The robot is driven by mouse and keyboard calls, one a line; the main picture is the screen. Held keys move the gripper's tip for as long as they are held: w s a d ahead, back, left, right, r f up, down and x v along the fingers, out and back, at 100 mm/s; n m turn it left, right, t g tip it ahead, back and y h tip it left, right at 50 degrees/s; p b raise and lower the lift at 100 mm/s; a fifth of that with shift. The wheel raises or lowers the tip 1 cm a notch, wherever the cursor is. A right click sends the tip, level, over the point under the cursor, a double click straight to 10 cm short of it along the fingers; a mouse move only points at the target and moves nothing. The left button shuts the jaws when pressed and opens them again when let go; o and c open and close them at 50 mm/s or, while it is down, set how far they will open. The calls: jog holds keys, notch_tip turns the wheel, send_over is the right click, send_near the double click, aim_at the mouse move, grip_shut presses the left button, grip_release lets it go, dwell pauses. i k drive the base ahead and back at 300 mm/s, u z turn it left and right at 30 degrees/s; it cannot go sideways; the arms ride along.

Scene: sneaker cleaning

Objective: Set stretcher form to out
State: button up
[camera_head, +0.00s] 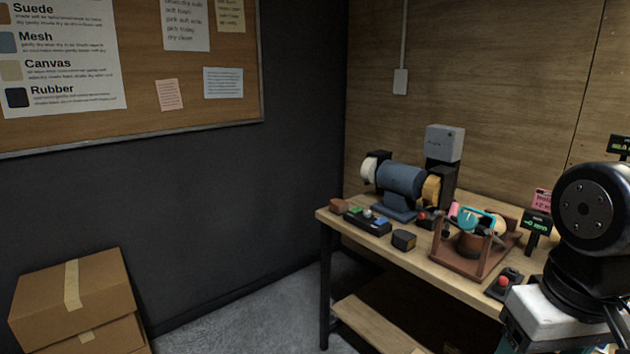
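A reddish-brown wooden stand (470,266) sits on the front part of the workbench, with a teal curved part (477,214) and a brown rounded piece (470,243) in it. This may be the stretcher; I cannot tell for sure which part is the form or how it is set. A small black box with a red button (503,283) lies to the right of the stand. My arm shows large at the right edge, but its gripper fingers are not in this view.
The wooden workbench (432,262) also holds a blue bench grinder (401,180), a dark tray with several coloured items (367,219), a small dark block (404,240) and a small green display (537,224). Cardboard boxes (73,296) stand at lower left. Grey floor (255,311) lies between.

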aim_at(479, 230)
jog(key=u, duration=1.05)
jog(key=i, duration=0.3)
jog(key=z, duration=2)
jog(key=i, duration=0.65)
jog(key=u, duration=0.35)
